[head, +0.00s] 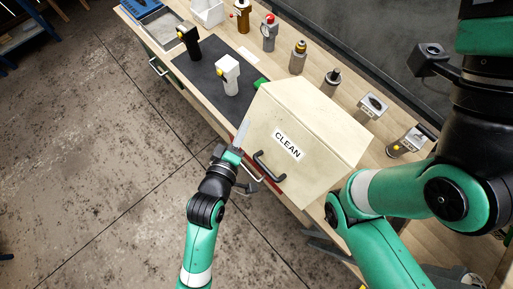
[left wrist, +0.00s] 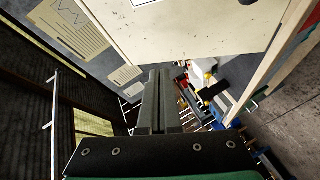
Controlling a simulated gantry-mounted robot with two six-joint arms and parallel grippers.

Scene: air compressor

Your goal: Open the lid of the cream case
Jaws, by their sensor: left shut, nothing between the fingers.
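The cream case (head: 312,120) stands on the wooden bench in the head view, with a "CLEAN" label and a dark bar handle (head: 269,166) low on its labelled face. I cannot tell whether its lid is raised a little. My left gripper (head: 248,187) is shut and empty, just left of and below the handle at the bench's front edge. In the left wrist view its closed fingers (left wrist: 154,95) point at a cream panel (left wrist: 200,32). Contact between them cannot be told. My right arm shows at the right, but its gripper is out of view.
A dark mat (head: 203,63) with a white pump-like part (head: 228,75) and a black one (head: 189,42) lies left of the case. Several metal fittings line the bench behind it. My right arm is close to the case's right side.

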